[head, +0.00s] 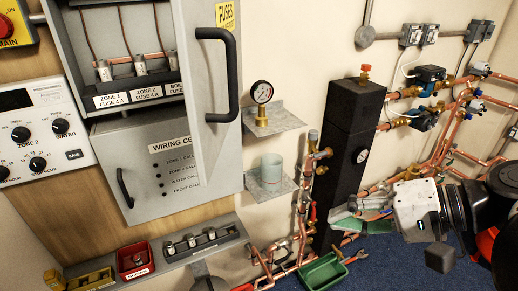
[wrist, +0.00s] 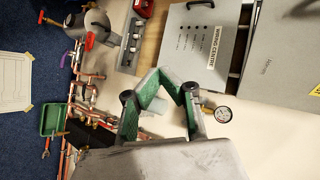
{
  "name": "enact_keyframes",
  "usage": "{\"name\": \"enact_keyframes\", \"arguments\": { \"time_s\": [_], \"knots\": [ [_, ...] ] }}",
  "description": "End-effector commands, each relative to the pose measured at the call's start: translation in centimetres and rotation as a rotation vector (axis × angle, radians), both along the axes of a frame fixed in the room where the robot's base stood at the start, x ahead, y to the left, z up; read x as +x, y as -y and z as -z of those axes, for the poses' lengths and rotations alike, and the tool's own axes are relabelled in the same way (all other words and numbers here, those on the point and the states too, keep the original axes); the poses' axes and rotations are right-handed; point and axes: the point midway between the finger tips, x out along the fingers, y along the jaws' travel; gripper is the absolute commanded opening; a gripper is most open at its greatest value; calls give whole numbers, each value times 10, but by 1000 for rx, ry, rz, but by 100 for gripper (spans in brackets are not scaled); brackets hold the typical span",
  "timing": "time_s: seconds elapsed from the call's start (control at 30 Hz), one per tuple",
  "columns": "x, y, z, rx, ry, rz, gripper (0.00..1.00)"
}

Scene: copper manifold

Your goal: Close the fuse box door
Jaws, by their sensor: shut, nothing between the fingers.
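The fuse box (head: 65,45) is at the upper left of the head view, with its fuses and zone labels exposed. Its grey door (head: 206,100) stands open, swung out at the right side of the box. The door has a black handle (head: 233,75) near its right edge and a yellow FUSES label. The grey door panel (wrist: 280,55) also shows at the upper right of the wrist view. My gripper (head: 338,212) is right of and below the door, well apart from it. In the wrist view my gripper (wrist: 156,75) has its green-padded fingers together, empty.
A pressure gauge (head: 262,93) and a cup (head: 271,168) sit on wall shelves right of the door. A black column (head: 345,150) and copper pipes stand between these shelves and my arm. The wiring centre box (head: 150,165) is below the fuses. A green tray (head: 322,272) lies low.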

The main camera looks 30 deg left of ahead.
Motion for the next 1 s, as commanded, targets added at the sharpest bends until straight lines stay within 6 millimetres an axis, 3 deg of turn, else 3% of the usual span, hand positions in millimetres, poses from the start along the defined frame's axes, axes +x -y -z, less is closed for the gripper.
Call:
{"name": "enact_keyframes", "arguments": {
  "time_s": [0.13, 0.33, 0.67, 1.0],
  "knots": [
    [-3, -29, -45, 237, -76, -145, 0],
    [-8, -39, -85, 452, -123, -284, 0],
    [-15, -51, -97, 514, -132, -328, 0],
    [-34, -97, -97, 513, -133, -329, 0]
  ]
}}
